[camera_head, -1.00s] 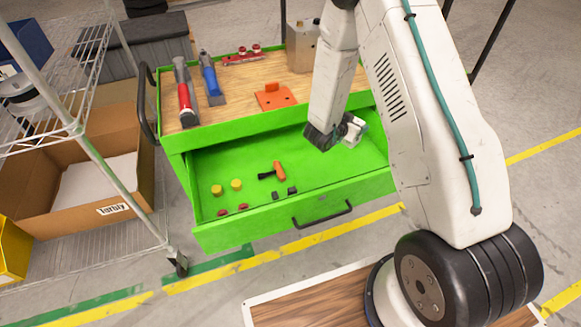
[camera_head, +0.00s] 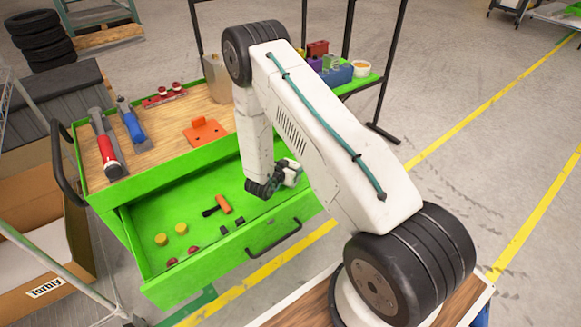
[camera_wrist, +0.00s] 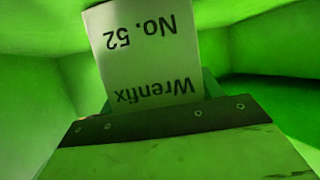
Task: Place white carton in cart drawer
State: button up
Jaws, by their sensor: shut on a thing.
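The white carton (camera_wrist: 146,50) shows large in the wrist view, with the printed words "Wrenfix" and "No. 52" upside down. My gripper (camera_wrist: 158,112) is shut on it. The green walls of the cart drawer surround both in the wrist view. In the head view the drawer (camera_head: 150,232) is pulled out, and my gripper (camera_head: 284,178) is in its right part, beside my arm. A small pale piece shows at the gripper there, but my arm hides most of that area. Whether the carton touches the drawer floor cannot be told.
In the drawer lie an orange-and-black tool (camera_head: 222,204), yellow discs (camera_head: 161,239), and small red and dark pieces. The cart top (camera_head: 160,139) holds red and blue tools, an orange plate and a metal box. A wire shelf with a cardboard box (camera_head: 40,255) stands at left.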

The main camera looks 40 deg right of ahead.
jog(key=o, duration=1.2)
jog(key=shift+f, duration=0.1)
